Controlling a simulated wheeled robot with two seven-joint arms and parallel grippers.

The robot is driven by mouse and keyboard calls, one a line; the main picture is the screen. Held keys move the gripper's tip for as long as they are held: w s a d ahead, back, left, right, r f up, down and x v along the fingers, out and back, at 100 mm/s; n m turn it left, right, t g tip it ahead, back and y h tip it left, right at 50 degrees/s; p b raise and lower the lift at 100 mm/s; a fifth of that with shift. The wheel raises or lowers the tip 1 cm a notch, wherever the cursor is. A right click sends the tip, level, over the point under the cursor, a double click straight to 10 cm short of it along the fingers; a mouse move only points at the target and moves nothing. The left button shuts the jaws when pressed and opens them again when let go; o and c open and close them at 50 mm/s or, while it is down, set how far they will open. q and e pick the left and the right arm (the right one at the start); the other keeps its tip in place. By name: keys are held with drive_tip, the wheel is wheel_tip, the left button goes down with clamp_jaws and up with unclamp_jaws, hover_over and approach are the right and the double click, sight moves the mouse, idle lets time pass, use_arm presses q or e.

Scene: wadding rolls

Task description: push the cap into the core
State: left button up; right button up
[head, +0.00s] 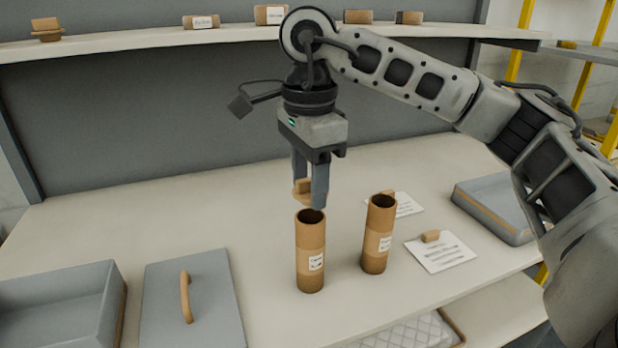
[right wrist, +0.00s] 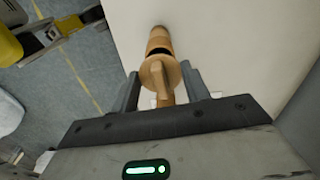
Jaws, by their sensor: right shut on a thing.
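My right gripper (head: 310,190) is shut on a tan cap (head: 301,187), which it holds just above a brown cardboard core (head: 310,255). The core stands upright on the table, its dark open mouth showing beneath the fingers. In the right wrist view the cap (right wrist: 158,75) sits between the two fingers, with a brown cylinder behind it. Whether the cap's lower edge touches the core's rim is hard to tell. A second labelled core (head: 378,235) stands upright to the right, with its top open. My left gripper is not in view.
A grey lid with a tan handle (head: 185,298) and an open grey box (head: 60,300) lie at left. White cards (head: 440,253) lie right of the cores, one with a small tan piece. A grey case (head: 495,208) is farther right. A shelf (head: 150,42) runs behind.

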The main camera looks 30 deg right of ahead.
drive_tip(key=shift+f+b, duration=0.95)
drive_tip(key=shift+f, duration=0.25)
drive_tip(key=o, duration=0.6)
drive_tip(key=shift+o, duration=0.2)
